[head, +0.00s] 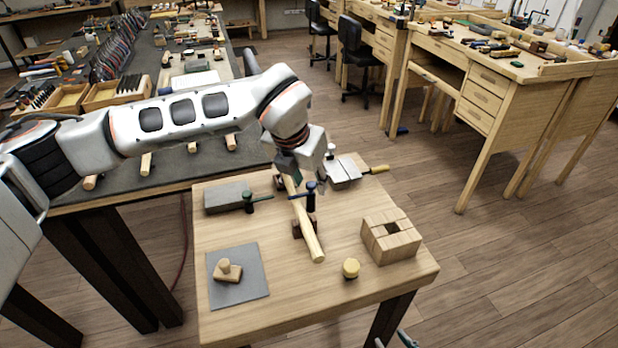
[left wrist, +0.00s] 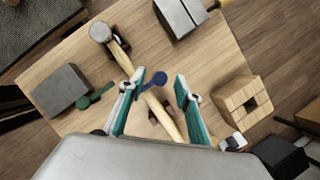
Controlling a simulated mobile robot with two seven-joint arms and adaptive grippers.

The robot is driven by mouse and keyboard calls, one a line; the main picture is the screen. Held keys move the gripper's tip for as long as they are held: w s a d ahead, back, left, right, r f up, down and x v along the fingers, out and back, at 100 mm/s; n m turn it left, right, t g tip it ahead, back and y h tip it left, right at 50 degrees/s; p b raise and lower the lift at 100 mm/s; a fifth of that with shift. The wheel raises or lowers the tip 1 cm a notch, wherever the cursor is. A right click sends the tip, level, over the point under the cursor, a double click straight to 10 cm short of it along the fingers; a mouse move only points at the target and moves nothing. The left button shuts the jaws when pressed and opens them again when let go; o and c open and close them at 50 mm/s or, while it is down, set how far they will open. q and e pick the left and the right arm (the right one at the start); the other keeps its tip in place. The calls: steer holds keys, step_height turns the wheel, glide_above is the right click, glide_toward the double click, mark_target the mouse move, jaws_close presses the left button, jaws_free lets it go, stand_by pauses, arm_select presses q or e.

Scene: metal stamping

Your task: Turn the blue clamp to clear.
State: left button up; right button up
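The blue clamp (head: 310,196) has a dark blue upright screw and a bar reaching left. It stands by the wooden handle of a hammer (head: 307,232) on the small wooden table. In the left wrist view the blue clamp (left wrist: 157,78) lies between and beyond the fingers, its bar pointing to the left finger. My left gripper (left wrist: 160,77) is open and empty, above the clamp; in the head view my left gripper (head: 304,165) hides the hammer's head. Whether a finger touches the clamp I cannot tell. My right gripper (head: 394,340) shows only two separated fingertips at the bottom edge.
On the table are a grey block (head: 226,197) with a green clamp (head: 250,204), a steel block (head: 343,172), a wooden block with a square hole (head: 391,239), a yellow-topped piece (head: 351,268) and a grey mat (head: 240,288) bearing a wooden piece.

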arm_select(q)
jaws_close()
